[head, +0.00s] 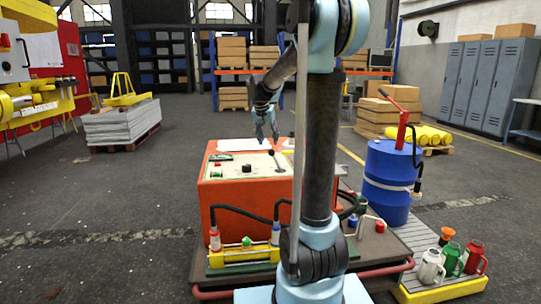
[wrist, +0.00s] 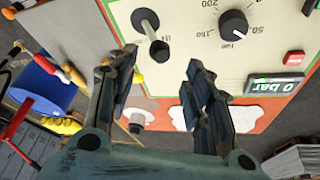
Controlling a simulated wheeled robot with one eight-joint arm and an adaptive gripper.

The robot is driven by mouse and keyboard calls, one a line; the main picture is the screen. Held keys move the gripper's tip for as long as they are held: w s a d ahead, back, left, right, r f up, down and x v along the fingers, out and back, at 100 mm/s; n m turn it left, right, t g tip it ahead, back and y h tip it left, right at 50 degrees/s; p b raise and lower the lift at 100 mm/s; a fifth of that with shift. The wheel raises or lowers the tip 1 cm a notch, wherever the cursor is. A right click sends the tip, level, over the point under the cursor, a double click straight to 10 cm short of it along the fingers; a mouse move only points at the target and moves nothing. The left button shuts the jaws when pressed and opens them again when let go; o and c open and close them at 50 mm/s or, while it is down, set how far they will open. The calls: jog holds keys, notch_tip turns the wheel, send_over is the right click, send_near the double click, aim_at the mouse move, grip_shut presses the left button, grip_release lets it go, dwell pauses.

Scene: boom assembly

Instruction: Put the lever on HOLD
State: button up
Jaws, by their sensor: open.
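The lever (wrist: 152,34) shows in the wrist view as a light rod with a black ball knob, leaning out from a round pivot on the cream control panel (wrist: 190,55). In the head view the lever (head: 277,162) stands at the right part of the panel top of the orange cabinet (head: 250,192). My gripper (wrist: 160,70) is open and empty, and its fingers straddle the knob's line in the wrist view. In the head view my gripper (head: 266,138) hangs just above the lever. I cannot read a HOLD mark; contact with the knob is not visible.
A black dial (wrist: 233,24), a red button (wrist: 293,57) and a display reading 0 bar (wrist: 274,84) share the panel. A blue drum (head: 390,180) with a red handle stands to the right. Hoses and a yellow-green block (head: 245,255) sit in front.

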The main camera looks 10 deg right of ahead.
aim_at(271, 150)
jog(key=x, duration=0.8)
jog(key=shift+w+f, duration=0.1)
jog(key=shift+f, duration=0.25)
grip_shut()
